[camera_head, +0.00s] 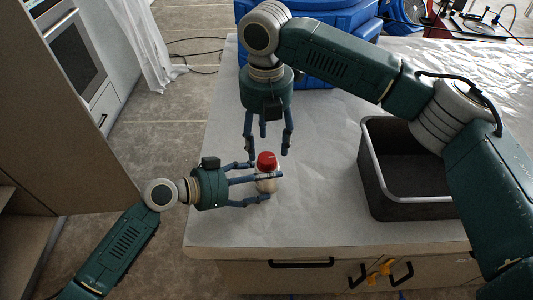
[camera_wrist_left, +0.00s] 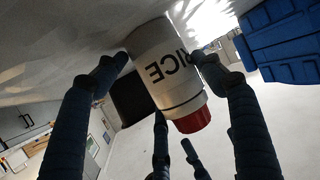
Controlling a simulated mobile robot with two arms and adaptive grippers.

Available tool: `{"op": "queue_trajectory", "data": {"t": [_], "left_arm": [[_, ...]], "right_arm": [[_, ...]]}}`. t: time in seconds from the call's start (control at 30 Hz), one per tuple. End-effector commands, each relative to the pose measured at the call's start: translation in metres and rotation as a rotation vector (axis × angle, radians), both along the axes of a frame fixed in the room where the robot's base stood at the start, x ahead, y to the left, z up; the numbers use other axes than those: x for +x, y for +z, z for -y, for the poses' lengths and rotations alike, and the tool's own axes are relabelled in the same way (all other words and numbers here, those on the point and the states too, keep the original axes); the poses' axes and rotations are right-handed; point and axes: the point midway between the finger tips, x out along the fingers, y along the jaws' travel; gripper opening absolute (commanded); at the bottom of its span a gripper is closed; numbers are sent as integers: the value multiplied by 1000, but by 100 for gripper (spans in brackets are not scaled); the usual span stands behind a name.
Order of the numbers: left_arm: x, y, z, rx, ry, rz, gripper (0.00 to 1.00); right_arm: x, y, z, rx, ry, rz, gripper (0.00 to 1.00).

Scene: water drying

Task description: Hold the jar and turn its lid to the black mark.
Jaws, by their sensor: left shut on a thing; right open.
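The jar (camera_head: 265,186) stands on the covered counter, pale, with a red lid (camera_head: 267,162) on top. In the left wrist view the jar (camera_wrist_left: 160,62) shows the word RICE upside down and a thin dark line near the red lid (camera_wrist_left: 193,121). My left gripper (camera_head: 266,184) is shut on the jar's body, with fingers on both sides. My right gripper (camera_head: 267,151) is open above the lid, pointing down, its fingertips spread around the lid and apart from it.
A dark grey open bin (camera_head: 371,168) stands on the counter (camera_head: 310,220) to the right of the jar. Blue containers (camera_head: 330,45) stand at the back. The counter's left and front edges are close to the jar. My right arm passes over the bin.

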Motion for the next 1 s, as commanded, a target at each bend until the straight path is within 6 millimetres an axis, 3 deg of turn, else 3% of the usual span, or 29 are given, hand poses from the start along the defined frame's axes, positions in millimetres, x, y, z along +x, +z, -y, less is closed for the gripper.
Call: {"op": "queue_trajectory", "data": {"t": [0.1,0.3,0.67,0.9,1.0], "left_arm": [[0,0,0,1,0,0,28],[0,0,0,1,0,0,28],[0,0,0,1,0,0,28],[0,0,0,1,1,0,28],[0,0,0,1,1,-1,28]], "right_arm": [[-1,-22,0,0,0,-3,55],[0,-44,0,0,-1,0,55],[0,-49,0,1,-1,0,55],[0,-49,0,1,0,-1,11],[-1,-49,0,0,0,-1,10]]}}
